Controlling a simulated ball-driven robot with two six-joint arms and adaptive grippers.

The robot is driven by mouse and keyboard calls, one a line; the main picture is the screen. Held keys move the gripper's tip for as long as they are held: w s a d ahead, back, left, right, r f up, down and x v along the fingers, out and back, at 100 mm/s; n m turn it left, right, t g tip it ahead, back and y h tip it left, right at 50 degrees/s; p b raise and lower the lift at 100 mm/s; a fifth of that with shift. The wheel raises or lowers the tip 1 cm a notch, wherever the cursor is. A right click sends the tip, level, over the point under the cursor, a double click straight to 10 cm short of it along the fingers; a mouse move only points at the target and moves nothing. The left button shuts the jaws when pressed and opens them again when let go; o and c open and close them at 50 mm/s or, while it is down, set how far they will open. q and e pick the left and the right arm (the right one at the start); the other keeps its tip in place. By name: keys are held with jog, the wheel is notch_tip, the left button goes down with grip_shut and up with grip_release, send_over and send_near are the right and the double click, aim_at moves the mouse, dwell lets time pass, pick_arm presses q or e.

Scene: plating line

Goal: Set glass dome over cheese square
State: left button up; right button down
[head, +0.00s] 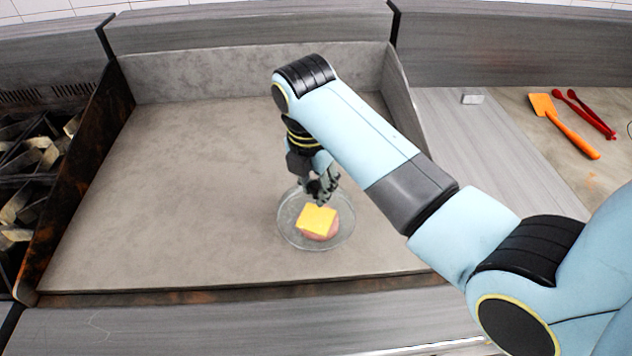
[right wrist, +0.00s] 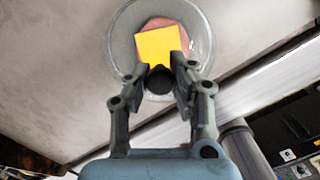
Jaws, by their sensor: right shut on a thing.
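A yellow cheese square (head: 316,218) lies on a round pinkish patty (head: 322,237) on the grey griddle. The clear glass dome (head: 286,226) is around both, seen from above; they show through it. In the right wrist view the cheese (right wrist: 157,44) is inside the dome's round outline (right wrist: 121,45). My right gripper (head: 322,188) is shut on the dome's dark knob (right wrist: 159,80), with a finger on each side. I cannot tell whether the dome's rim touches the griddle. My left gripper is not in view.
The griddle (head: 180,190) is otherwise clear, with raised walls at its back and sides. An orange spatula (head: 565,127) and red tongs (head: 588,115) lie on the right counter. Dark bins with metal pieces (head: 30,160) stand at the left.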

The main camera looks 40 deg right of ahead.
jog(key=shift+f, duration=0.55)
jog(key=c, duration=1.2)
grip_release()
jog(key=shift+o, duration=0.2)
